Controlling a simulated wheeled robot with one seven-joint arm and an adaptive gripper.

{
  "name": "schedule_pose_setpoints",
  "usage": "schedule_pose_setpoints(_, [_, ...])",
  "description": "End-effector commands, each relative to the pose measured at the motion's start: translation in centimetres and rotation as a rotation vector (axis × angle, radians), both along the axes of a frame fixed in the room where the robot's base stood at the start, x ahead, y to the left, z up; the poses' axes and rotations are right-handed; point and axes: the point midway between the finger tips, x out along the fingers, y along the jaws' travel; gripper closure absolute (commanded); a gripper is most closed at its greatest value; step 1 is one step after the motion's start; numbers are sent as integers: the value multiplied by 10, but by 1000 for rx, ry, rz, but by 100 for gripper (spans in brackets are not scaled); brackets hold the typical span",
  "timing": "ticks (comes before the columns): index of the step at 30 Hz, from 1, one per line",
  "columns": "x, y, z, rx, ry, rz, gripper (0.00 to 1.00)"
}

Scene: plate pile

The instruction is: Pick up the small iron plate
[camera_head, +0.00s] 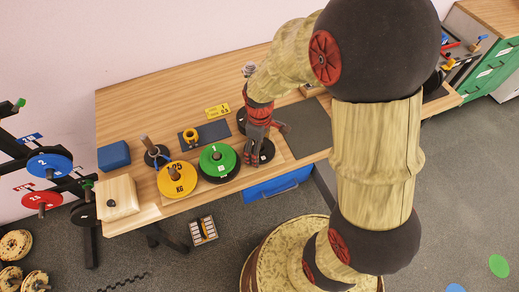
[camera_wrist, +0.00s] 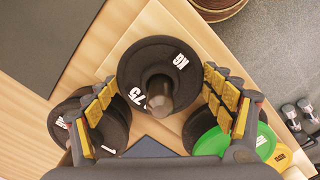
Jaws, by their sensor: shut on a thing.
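A small black iron plate (camera_wrist: 140,62) with white "75" and "KG" marks lies between my fingertips in the wrist view. A grey post (camera_wrist: 159,95) shows at its centre. My gripper (camera_wrist: 160,85) is shut on this plate, with yellow finger pads at its left and right sides. In the head view my gripper (camera_head: 258,140) is over the right part of the wooden board, and the black plate (camera_head: 267,152) is partly hidden by it. I cannot tell whether the plate is clear of the surface below.
A green plate (camera_head: 208,166) and a yellow plate (camera_head: 170,186) stand close to the left on posts. Another black plate (camera_wrist: 115,130) is beside my left finger. A dark mat (camera_head: 308,125) lies to the right. A blue box (camera_head: 114,155) is at the table's left.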

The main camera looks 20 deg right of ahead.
Motion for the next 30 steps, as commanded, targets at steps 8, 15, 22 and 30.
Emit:
schedule_pose_setpoints(8, [0, 0, 0, 0, -1, 0, 72])
schedule_pose_setpoints(15, [1, 0, 12, 0, -3, 0, 72])
schedule_pose_setpoints(22, [1, 0, 52, 0, -6, 0, 72])
schedule_pose_setpoints(30, [1, 0, 91, 0, -4, 0, 72])
